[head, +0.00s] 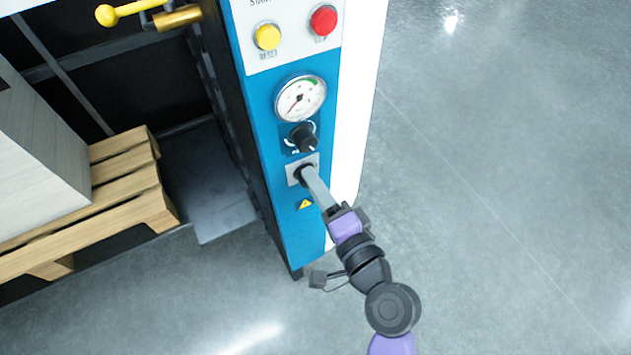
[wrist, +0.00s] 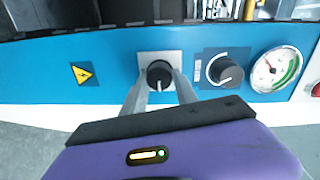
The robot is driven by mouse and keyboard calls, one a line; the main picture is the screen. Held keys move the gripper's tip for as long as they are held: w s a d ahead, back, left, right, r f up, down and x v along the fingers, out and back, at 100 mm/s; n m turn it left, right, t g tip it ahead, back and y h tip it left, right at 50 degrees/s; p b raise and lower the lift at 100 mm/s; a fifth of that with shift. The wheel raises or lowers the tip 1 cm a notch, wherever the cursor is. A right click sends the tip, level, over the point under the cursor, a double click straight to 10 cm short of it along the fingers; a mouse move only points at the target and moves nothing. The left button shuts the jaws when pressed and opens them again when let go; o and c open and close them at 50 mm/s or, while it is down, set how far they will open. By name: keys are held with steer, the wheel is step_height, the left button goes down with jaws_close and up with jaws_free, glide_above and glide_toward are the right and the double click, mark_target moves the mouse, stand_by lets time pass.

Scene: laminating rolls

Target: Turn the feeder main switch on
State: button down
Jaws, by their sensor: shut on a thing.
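The main switch (wrist: 159,75) is a black rotary knob on a square grey plate, low on the blue panel (head: 262,110). In the wrist view my gripper (wrist: 160,82) has its two grey fingers on either side of the knob, shut on it. In the head view my gripper (head: 307,174) reaches up to the same plate (head: 292,172), and its fingers hide part of the knob. The switch's position marking cannot be made out.
A second black knob (head: 303,138) and a pressure gauge (head: 300,98) sit above the switch. A yellow button (head: 267,36) and a red button (head: 323,20) are higher up. A warning sticker (head: 305,204) is below. A wooden pallet (head: 125,190) stands left; open floor lies right.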

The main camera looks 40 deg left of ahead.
stand_by(0.3)
steer(key=c, duration=1)
jaws_free()
steer(key=shift+o, duration=0.2)
steer(key=v, duration=0.7)
steer(key=shift+d+b, duration=0.4)
steer(key=shift+d, duration=0.05)
